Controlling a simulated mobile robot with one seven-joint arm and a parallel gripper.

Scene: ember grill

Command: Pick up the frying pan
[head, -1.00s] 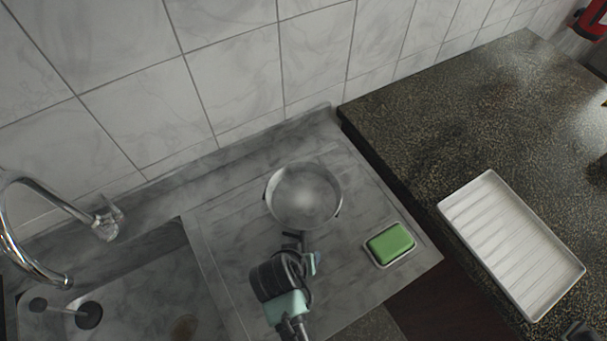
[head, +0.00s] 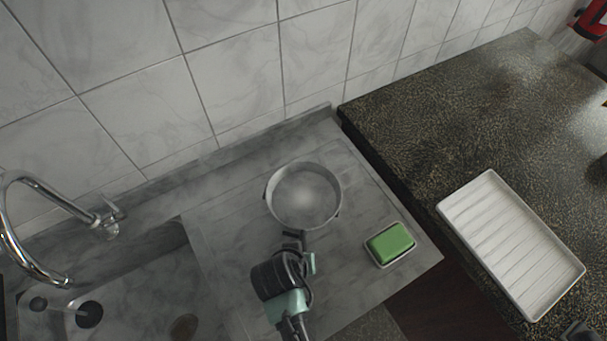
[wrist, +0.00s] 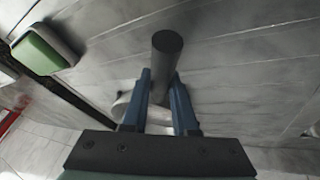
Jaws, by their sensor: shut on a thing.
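The frying pan (head: 303,196) is a round, silvery metal pan resting on the grey marbled drainboard (head: 222,225) in the head view. Its dark handle points toward my arm. My gripper (head: 296,242) is at the handle, just below the pan in the picture. In the wrist view the dark round end of the pan's handle (wrist: 167,42) stands between the two blue fingers of my gripper (wrist: 160,85), which are shut on it. Part of the pale pan body shows behind the fingers there. In the head view my gripper hides most of the handle.
A green sponge (head: 390,243) in a small dish lies right of the pan. A white ribbed tray (head: 510,246) lies on the dark speckled counter (head: 445,115). A sink with a chrome faucet (head: 35,265) is at the left. A tiled wall (head: 240,80) stands behind.

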